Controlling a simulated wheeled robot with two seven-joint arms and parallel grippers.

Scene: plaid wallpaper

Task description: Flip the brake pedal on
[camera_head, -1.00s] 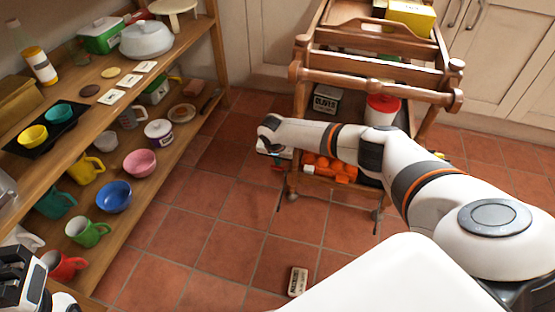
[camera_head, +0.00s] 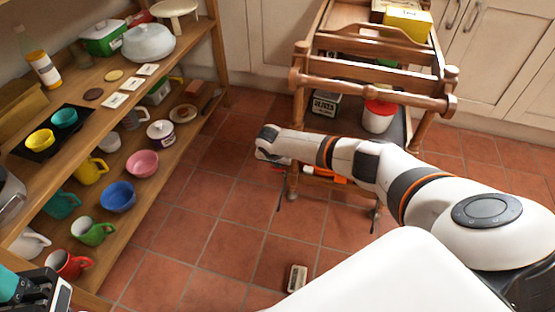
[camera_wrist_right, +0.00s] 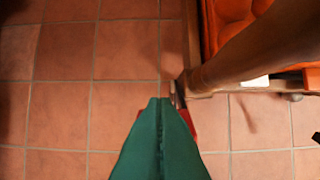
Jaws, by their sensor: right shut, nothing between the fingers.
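The wooden trolley (camera_head: 375,105) stands at the back, its near leg and casters on the tiles. My right gripper points down beside its near left leg. In the right wrist view its green fingers (camera_wrist_right: 161,100) are shut and empty, close to the leg's lower end (camera_wrist_right: 195,83). A red piece (camera_wrist_right: 189,121) shows partly behind the fingers; I cannot tell for sure that it is the brake pedal or whether they touch it. In the head view my right wrist hides most of this spot. My left gripper (camera_head: 35,290) is partly in view at the bottom left, beside the shelf.
A wooden shelf (camera_head: 185,130) with mugs, bowls and dishes stands along the left. A small box (camera_head: 297,278) lies on the floor. The trolley carries a yellow box (camera_head: 408,22) and a red-lidded tub (camera_head: 379,117). The tiles between shelf and trolley are mostly clear.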

